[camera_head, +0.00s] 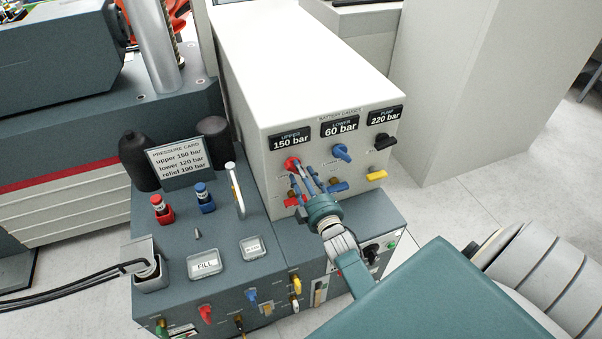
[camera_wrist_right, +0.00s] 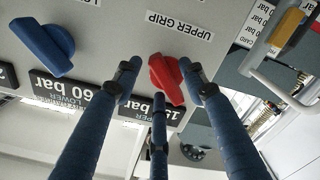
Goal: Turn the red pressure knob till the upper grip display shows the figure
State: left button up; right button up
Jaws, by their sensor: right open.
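The red pressure knob (camera_head: 292,163) sits on the white box's front panel, under the upper display (camera_head: 290,142), which reads 150 bar. The pressure card (camera_head: 181,159) says upper 150 bar, lower 120 bar, relief 190 bar. My right gripper (camera_head: 304,182) is open in front of the red knob. In the right wrist view the red knob (camera_wrist_right: 167,78) lies between the spread blue fingers, below the label UPPER GRIP. I cannot tell whether the fingers touch it. The upper display is partly hidden by a finger there. My left gripper is not in view.
The blue knob (camera_head: 342,152) under the lower display (camera_head: 339,126), reading 60 bar, is close on the right. A black knob (camera_head: 385,141) sits below the pump display (camera_head: 384,115), reading 220 bar. Red, blue and yellow (camera_head: 377,175) levers line the panel below.

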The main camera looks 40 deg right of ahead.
jog(key=v, duration=1.1)
jog(key=shift+s, duration=0.2)
jog(key=shift+a, duration=0.1)
jog(key=s+a+f+m+g+y, duration=0.1)
jog(key=s+a+f+g, duration=0.25)
jog(key=f, duration=0.65)
jog(key=s+a+f+m+g+y, duration=0.15)
jog(key=s+a+f, duration=0.25)
jog(key=f, duration=0.5)
jog(key=s+a+f+g+y, duration=0.1)
jog(key=s+a+f+g, duration=0.25)
jog(key=f, duration=0.65)
jog(key=s+f+g, duration=0.2)
jog(key=s+f, duration=0.3)
jog(key=s, duration=0.5)
jog(key=s+a+f+m+g, duration=0.1)
jog(key=s+f+g, duration=0.2)
jog(key=s, duration=0.6)
jog(key=s+f+g, duration=0.3)
jog(key=s+f, duration=0.4)
jog(key=s, duration=0.3)
jog(key=shift+s+a+f, duration=0.35)
jog(key=shift+a, duration=0.05)
jog(key=shift+m+y, duration=0.25)
